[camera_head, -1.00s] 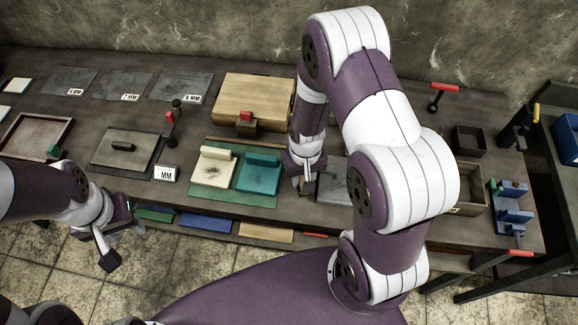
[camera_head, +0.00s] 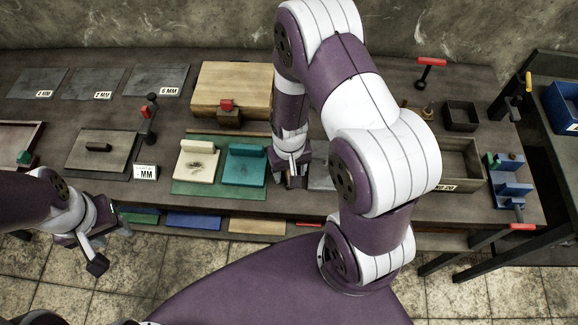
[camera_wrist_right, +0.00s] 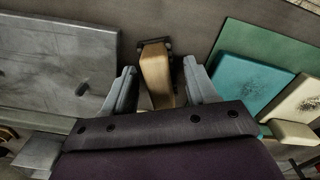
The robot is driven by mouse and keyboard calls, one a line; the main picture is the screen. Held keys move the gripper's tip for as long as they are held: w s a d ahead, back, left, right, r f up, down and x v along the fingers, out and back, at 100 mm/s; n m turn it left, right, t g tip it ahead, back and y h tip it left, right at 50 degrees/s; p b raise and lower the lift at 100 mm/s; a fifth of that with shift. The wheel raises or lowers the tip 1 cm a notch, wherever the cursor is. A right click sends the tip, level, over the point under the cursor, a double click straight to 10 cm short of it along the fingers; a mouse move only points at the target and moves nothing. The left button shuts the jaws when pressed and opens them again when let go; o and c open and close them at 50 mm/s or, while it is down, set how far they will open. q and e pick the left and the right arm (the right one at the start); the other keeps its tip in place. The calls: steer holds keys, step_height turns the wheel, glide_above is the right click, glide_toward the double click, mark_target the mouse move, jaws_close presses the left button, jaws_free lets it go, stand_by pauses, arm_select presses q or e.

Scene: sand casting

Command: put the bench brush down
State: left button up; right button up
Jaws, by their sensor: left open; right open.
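The bench brush (camera_wrist_right: 155,78) shows in the right wrist view as a tan wooden handle with a dark end at the top. My right gripper (camera_wrist_right: 161,88) is open, with one finger on each side of the handle and gaps between them. The brush appears to rest on the dark bench top, but contact underneath is hidden. In the head view my right gripper (camera_head: 291,178) is low over the bench, just right of the green mat (camera_head: 196,187), and I cannot make out the brush there. My left gripper (camera_head: 105,246) is open and apart from the brush, in front of the bench edge.
A teal block (camera_head: 243,170) and a cream block (camera_head: 197,163) lie on the mat, left of my right gripper. A grey plate (camera_wrist_right: 55,65) lies on its other side. A wooden box (camera_head: 232,88) stands behind. A dark bin (camera_head: 461,115) stands farther right.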

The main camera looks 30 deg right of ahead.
steer(key=s+a+r+n, duration=0.1)
steer(key=s+r, duration=0.1)
steer(key=r, duration=0.6)
steer(key=s+a+r+n+t, duration=0.1)
steer(key=s+r, duration=0.1)
steer(key=r, duration=0.6)
steer(key=shift+a, duration=0.2)
steer(key=shift+r, duration=0.1)
stand_by(0.4)
